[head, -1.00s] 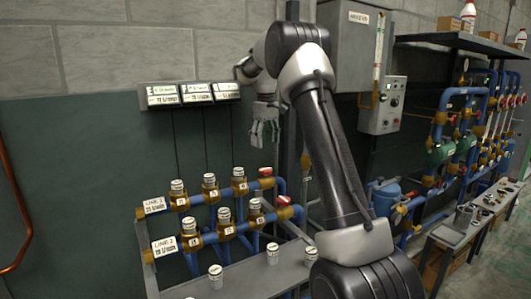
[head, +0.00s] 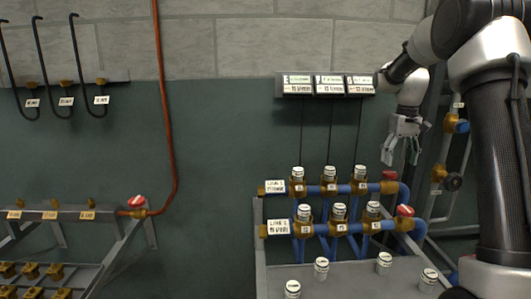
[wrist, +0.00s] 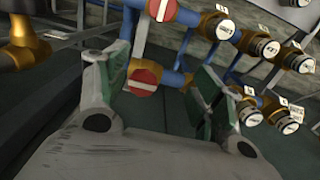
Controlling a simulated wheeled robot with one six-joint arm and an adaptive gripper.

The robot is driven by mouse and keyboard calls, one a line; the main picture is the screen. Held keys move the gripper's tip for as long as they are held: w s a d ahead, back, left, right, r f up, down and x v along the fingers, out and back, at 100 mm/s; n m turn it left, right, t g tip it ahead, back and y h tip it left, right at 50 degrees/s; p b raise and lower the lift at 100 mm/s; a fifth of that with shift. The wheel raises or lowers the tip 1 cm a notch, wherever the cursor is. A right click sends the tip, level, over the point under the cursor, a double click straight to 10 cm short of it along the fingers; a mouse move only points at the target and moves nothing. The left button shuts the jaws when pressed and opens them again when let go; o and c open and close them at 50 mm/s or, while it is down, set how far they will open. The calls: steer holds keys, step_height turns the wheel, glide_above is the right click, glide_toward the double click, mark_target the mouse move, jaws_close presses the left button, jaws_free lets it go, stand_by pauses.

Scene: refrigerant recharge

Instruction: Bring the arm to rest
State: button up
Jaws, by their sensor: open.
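My gripper (head: 403,148) hangs fingers down at the right of the head view, in front of the dark wall. It is beside the right end of the display row and above the red valve handles. In the wrist view my gripper (wrist: 165,88) is open, its two green-padded fingers apart with nothing held between them. Beyond the fingers are a red valve handle with a white bar (wrist: 143,78) and blue pipe (wrist: 139,45). No contact with them can be made out.
Two blue pipe lines with several white-capped valves (head: 340,212) stand below the displays (head: 329,85). Loose white caps (head: 321,268) stand on the grey shelf (head: 350,278). At left are a lower rack (head: 75,213), hanging hooks (head: 76,50) and an orange pipe (head: 164,90). The wall between is clear.

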steer(key=s+a+r+t, duration=0.1)
steer(key=s+a, duration=0.2)
steer(key=s, duration=0.8)
steer(key=s+a+r+t, duration=0.2)
steer(key=s, duration=1)
steer(key=s+a+r+t, duration=0.1)
steer(key=s+a+r, duration=0.1)
steer(key=s, duration=1)
steer(key=shift+s+a+t, duration=0.2)
steer(key=shift+a+t, duration=0.2)
steer(key=shift+a, duration=0.45)
